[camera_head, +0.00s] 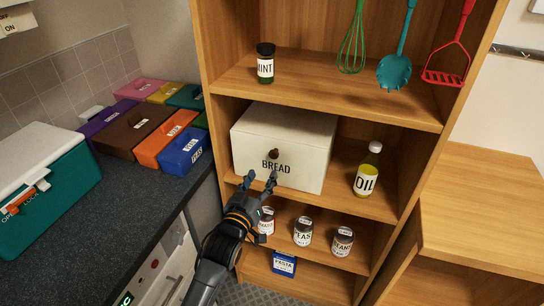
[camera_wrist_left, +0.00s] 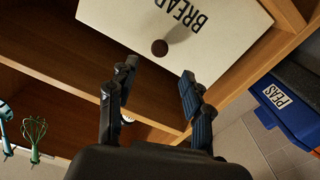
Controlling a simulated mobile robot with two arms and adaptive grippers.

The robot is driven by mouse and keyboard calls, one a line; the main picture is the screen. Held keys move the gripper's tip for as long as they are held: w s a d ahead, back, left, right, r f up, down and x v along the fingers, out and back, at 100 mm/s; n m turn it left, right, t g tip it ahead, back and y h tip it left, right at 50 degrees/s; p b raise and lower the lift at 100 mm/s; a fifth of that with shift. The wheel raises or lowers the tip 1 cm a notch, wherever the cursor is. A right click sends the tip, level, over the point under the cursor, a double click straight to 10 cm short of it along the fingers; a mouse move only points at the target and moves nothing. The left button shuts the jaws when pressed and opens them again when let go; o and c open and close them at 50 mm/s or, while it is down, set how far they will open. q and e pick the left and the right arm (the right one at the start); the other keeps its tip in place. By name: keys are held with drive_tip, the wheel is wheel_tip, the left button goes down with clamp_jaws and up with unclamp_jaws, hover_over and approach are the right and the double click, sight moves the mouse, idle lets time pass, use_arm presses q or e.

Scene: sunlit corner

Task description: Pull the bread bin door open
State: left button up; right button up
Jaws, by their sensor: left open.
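The white bread bin (camera_head: 262,140) stands on the middle shelf of the wooden unit. Its front carries the word BREAD and a small dark round knob (camera_head: 274,154), and the door looks closed. My left gripper (camera_head: 260,182) is open and empty, just below and in front of the bin's front. In the left wrist view the bin's front (camera_wrist_left: 130,25) is ahead, and its knob (camera_wrist_left: 160,47) lies beyond and between the two open fingertips (camera_wrist_left: 160,75), apart from them. My right gripper is not in view.
An oil bottle (camera_head: 367,170) stands right of the bin on the same shelf. A dark counter (camera_head: 120,195) with coloured boxes is at the left. A wooden cabinet (camera_head: 490,210) stands at the right.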

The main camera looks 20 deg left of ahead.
sight(273, 157)
use_arm(q)
drive_tip(key=w+p, duration=0.1)
drive_tip(key=w, duration=0.8)
drive_tip(key=shift+w+d, duration=0.15)
clamp_jaws()
